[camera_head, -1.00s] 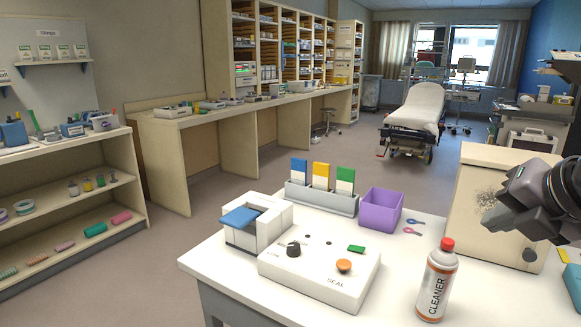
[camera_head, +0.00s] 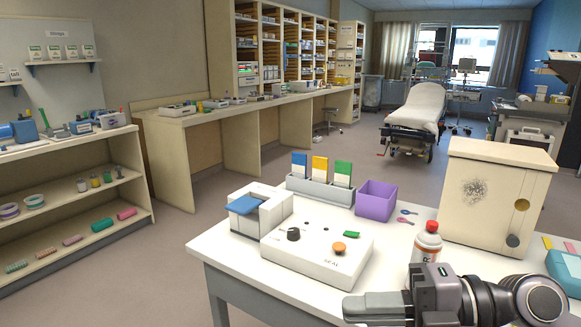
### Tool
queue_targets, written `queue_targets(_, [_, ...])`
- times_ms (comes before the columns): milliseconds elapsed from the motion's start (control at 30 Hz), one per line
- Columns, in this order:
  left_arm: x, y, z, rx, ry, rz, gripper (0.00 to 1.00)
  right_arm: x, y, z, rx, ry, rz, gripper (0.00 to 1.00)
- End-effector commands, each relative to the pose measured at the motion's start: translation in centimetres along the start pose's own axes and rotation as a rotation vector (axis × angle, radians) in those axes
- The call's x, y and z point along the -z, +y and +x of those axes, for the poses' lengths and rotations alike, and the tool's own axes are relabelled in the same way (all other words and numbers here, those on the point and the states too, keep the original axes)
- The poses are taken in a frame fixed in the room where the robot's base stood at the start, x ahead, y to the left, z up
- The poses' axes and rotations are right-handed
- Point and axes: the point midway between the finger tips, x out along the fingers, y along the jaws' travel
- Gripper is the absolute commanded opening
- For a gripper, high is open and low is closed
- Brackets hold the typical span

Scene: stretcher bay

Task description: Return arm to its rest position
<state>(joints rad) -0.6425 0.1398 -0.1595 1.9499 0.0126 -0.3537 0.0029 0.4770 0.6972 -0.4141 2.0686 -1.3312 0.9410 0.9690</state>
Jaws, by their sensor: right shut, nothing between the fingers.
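My right arm comes in from the lower right corner, low over the near edge of the white table (camera_head: 225,264). Its gripper (camera_head: 352,308) is shut and empty, pointing left. It covers the lower part of the cleaner bottle (camera_head: 425,250), a white bottle with a red cap that stands upright. Whether the gripper touches the bottle or the table I cannot tell. My left gripper is not in view.
The table holds a white sealer box (camera_head: 310,262) with knobs, a device with a blue lid (camera_head: 243,205), a card rack (camera_head: 320,190), a purple bin (camera_head: 376,203) and a cream cabinet (camera_head: 490,205). A teal box (camera_head: 565,268) is at the right.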

Motion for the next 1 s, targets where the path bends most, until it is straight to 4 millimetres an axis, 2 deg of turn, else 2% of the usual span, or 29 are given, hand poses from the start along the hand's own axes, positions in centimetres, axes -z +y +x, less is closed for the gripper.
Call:
queue_targets(100, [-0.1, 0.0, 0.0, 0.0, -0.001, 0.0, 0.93, 0.2, 0.1, 0.7, -0.265, 0.011, 0.154, 0.0])
queue_targets(233, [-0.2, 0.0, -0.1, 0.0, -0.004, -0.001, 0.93, -1.4, -0.8, 0.0, -0.526, -0.074, 0.347, 0.0])
queue_targets(367, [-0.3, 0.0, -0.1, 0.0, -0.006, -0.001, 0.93, -4.0, -4.2, -1.6, -0.727, -0.243, 0.572, 0.0])
queue_targets(467, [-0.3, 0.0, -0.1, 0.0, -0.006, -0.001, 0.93, -5.7, -8.8, -3.1, -0.829, -0.416, 0.767, 0.0])
queue_targets(567, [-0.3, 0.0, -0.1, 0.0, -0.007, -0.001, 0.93, -6.4, -15.1, -4.5, -0.876, -0.61, 0.974, 0.0])
queue_targets(633, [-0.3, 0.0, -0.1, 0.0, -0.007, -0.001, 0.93, -6.0, -20.2, -5.3, -0.875, -0.751, 1.13, 0.0])
queue_targets(700, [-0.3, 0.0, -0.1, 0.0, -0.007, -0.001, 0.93, -4.7, -25.2, -5.8, -0.848, -0.882, 1.279, 0.0])
queue_targets(800, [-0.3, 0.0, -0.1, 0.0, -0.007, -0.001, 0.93, -2.0, -31.0, -6.3, -0.785, -1.025, 1.458, 0.0])
queue_targets(900, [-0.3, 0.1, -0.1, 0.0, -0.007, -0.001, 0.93, 0.7, -35.1, -6.4, -0.718, -1.119, 1.593, 0.0])
queue_targets(1000, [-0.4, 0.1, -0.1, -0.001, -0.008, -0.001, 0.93, 2.6, -37.5, -6.4, -0.67, -1.171, 1.674, 0.0])
